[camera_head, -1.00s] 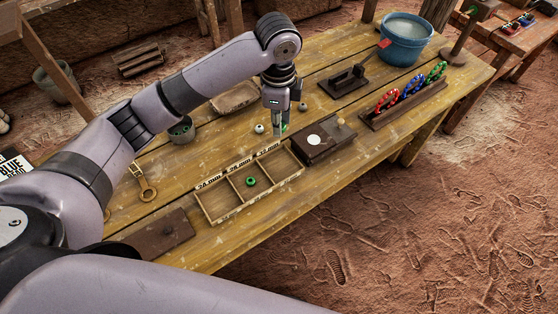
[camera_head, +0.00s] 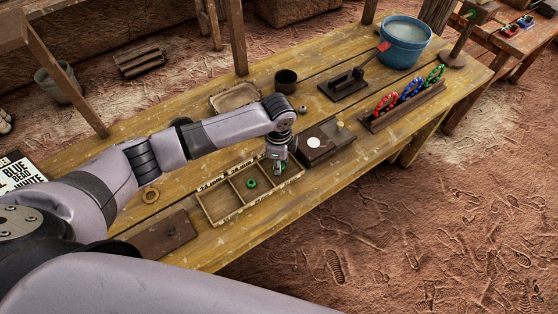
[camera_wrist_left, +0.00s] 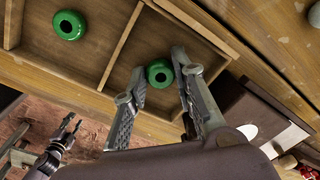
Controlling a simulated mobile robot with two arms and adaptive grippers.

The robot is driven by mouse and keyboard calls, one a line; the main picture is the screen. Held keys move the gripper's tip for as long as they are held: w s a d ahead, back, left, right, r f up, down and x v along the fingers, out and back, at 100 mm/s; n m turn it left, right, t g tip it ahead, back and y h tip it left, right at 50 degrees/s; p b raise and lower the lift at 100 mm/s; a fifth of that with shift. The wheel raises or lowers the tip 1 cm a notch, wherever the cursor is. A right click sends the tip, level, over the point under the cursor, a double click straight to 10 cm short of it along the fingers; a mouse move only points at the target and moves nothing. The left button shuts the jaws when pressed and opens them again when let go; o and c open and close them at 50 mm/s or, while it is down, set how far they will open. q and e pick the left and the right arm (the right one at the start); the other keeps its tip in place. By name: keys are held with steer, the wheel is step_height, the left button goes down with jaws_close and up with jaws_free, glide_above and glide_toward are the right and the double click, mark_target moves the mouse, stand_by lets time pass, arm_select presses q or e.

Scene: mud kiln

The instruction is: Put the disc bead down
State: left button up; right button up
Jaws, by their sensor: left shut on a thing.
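My left gripper (camera_head: 279,168) is down at the right-hand compartment of the wooden sorting tray (camera_head: 222,218). In the left wrist view its two fingers (camera_wrist_left: 160,82) are on either side of a green disc bead (camera_wrist_left: 160,70), shut on it. The bead is in or just over that compartment; I cannot tell whether it touches the floor. Another green bead (camera_head: 251,183) lies in the middle compartment. It also shows in the left wrist view (camera_wrist_left: 69,25). What seems to be my right gripper (camera_wrist_left: 70,125) shows at the lower left there, its opening unclear.
A dark wooden box with a white disc (camera_head: 325,147) stands just right of the tray. A dark cup (camera_head: 286,80), a shallow dish (camera_head: 232,97) and a rack of coloured rings (camera_head: 405,103) stand farther back. The tray's left compartment is empty.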

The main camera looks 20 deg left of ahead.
arm_select(q)
steer(key=o, duration=0.9)
steer(key=shift+f, duration=0.15)
steer(key=r, duration=0.8)
steer(key=r+b, duration=0.1)
steer(key=r, duration=0.3)
steer(key=shift+s+r, duration=0.2)
steer(key=shift+s, duration=0.1)
